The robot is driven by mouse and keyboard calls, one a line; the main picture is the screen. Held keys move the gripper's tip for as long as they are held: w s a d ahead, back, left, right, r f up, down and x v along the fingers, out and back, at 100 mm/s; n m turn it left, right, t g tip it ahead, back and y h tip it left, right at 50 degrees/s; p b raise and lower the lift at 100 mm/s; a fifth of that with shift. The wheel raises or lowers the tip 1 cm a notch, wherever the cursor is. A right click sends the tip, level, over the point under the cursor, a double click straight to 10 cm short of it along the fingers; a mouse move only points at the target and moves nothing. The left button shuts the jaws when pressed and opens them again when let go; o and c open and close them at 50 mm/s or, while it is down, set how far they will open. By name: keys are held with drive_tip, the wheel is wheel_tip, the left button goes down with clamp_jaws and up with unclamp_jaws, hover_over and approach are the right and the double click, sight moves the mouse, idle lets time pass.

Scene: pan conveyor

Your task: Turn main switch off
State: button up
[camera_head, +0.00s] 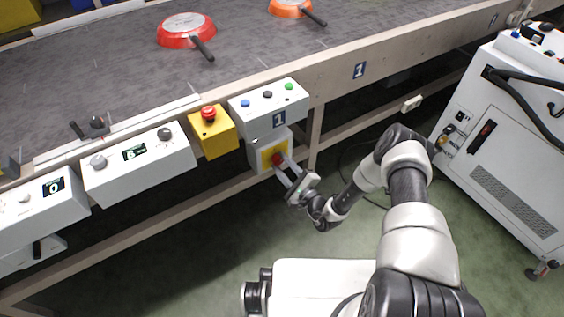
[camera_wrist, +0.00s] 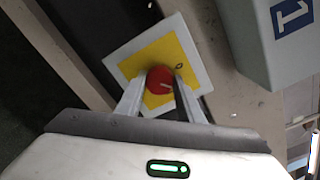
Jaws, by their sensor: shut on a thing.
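The main switch is a red rotary knob (camera_wrist: 160,80) on a yellow plate (camera_wrist: 186,48) set in a pale box (camera_head: 262,151). The box is mounted under the conveyor's front edge, below the control box marked 1. My gripper (camera_head: 280,164) reaches up to the knob from the lower right, and its fingers stand on both sides of the red knob. In the wrist view my gripper (camera_wrist: 158,88) is shut on the knob. A thin light mark on the knob points toward the right in that view, near a small dark mark on the yellow plate. The knob's sides are partly hidden by the fingers.
Above the switch is a control box (camera_head: 268,107) with blue, black and green buttons. A yellow emergency-stop box (camera_head: 213,138) stands to its left. Red (camera_head: 186,30) and orange (camera_head: 289,9) pans lie on the belt. A white cabinet (camera_head: 505,140) stands at right.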

drive_tip(key=n+p, duration=0.2)
drive_tip(key=n, duration=0.2)
drive_tip(key=shift+n, duration=0.3)
drive_tip(key=shift+f+n+p, duration=0.1)
drive_tip(key=shift+n+p, duration=0.65)
drive_tip(key=shift+n, duration=1.35)
drive_tip(key=o, duration=1.1)
drive_tip(key=shift+c, duration=0.2)
drive_tip(key=shift+s+d, duration=0.1)
